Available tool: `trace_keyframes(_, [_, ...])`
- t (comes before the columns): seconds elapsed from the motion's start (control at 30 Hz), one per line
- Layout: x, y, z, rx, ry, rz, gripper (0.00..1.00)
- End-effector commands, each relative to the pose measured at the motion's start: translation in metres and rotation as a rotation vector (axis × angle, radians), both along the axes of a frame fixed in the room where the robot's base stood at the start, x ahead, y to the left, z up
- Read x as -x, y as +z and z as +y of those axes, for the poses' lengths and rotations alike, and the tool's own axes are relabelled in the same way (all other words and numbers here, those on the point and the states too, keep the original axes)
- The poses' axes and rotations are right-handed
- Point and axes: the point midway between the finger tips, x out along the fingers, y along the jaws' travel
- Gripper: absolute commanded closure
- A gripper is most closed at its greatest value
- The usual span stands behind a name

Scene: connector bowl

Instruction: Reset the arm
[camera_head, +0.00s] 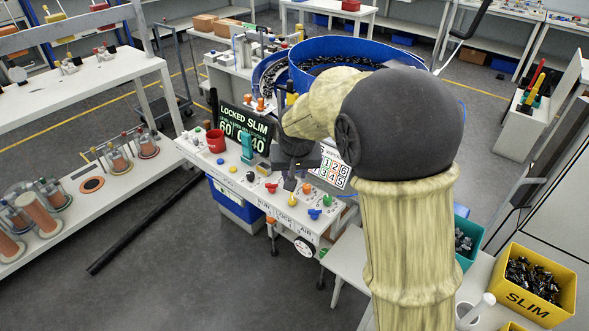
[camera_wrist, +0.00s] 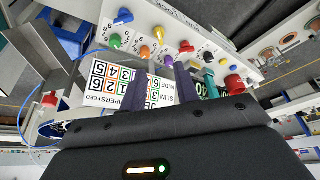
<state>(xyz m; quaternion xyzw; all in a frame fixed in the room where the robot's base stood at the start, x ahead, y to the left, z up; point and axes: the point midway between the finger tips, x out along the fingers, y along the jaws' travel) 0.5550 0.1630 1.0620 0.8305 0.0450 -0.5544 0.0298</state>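My gripper (camera_head: 290,186) is above the control panel (camera_head: 240,180), its arm reaching in from the right in the head view. In the wrist view my gripper (camera_wrist: 155,70) has two dark fingers standing apart with nothing held between them. Beyond the fingers are the panel's coloured knobs, among them a green knob (camera_wrist: 125,15), an orange knob (camera_wrist: 145,52) and a red knob (camera_wrist: 235,84). A numbered card (camera_wrist: 108,85) lies partly behind the left finger. My arm hides part of the panel's right side in the head view.
A blue feeder bowl (camera_head: 330,45) of dark parts stands behind the panel. A yellow SLIM bin (camera_head: 525,302) and a teal bin (camera_head: 466,260) are at the right.

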Motion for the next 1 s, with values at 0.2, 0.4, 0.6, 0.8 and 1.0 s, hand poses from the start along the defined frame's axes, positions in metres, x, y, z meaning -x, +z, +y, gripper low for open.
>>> trace_keyframes(0.2, [0.006,0.015,-0.001,0.000,0.000,-0.001,0.69])
trace_keyframes(0.4, [0.006,0.015,-0.001,0.000,0.000,0.000,0.69])
trace_keyframes(0.6, [0.006,0.015,-0.001,0.000,-0.001,0.000,0.69])
trace_keyframes(0.8, [0.020,0.016,-0.023,0.001,-0.016,0.018,0.69])
trace_keyframes(1.0, [0.074,0.014,-0.085,0.002,-0.052,0.070,0.69])
